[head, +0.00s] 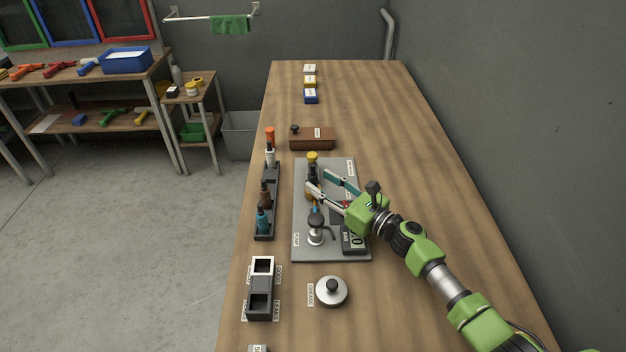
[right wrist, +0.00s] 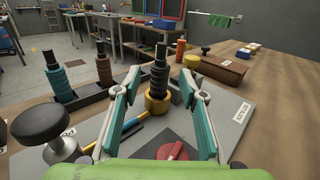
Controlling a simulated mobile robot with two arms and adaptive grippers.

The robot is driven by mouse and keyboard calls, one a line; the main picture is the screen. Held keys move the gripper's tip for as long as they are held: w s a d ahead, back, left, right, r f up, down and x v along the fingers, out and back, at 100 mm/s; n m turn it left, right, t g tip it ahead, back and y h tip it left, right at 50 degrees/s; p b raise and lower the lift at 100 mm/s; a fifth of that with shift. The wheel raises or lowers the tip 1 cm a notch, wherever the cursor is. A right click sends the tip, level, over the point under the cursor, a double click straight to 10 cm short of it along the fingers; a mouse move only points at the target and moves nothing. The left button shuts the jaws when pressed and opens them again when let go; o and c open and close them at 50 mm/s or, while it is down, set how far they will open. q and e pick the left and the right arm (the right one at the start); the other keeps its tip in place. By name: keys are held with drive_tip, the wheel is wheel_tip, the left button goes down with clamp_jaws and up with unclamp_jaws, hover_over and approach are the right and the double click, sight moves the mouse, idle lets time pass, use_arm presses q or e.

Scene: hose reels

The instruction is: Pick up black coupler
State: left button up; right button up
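The black coupler (right wrist: 159,74) is a ribbed, stepped black piece. It stands upright in a brass ring (right wrist: 157,104) on the grey panel. In the head view the black coupler (head: 313,171) shows near the panel's far end. My right gripper (head: 317,181) is open, its two teal-padded fingers spread. In the right wrist view the right gripper (right wrist: 158,92) has one finger on each side of the coupler, with visible gaps. The coupler appears beyond or between the fingertips; the exact depth is hard to tell. My left gripper is not in view.
The grey panel (head: 304,246) also carries a black-knobbed pump (head: 316,225) and a gauge box (head: 354,238). A brown box (head: 313,139) lies beyond. The table's right side is clear.

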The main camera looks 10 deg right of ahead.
sight(313, 180)
drive_tip(key=x, duration=0.2)
drive_tip(key=shift+w+a+f, duration=0.1)
drive_tip(key=shift+w+a, duration=0.1)
clamp_jaws()
drive_tip(key=shift+d, duration=0.1)
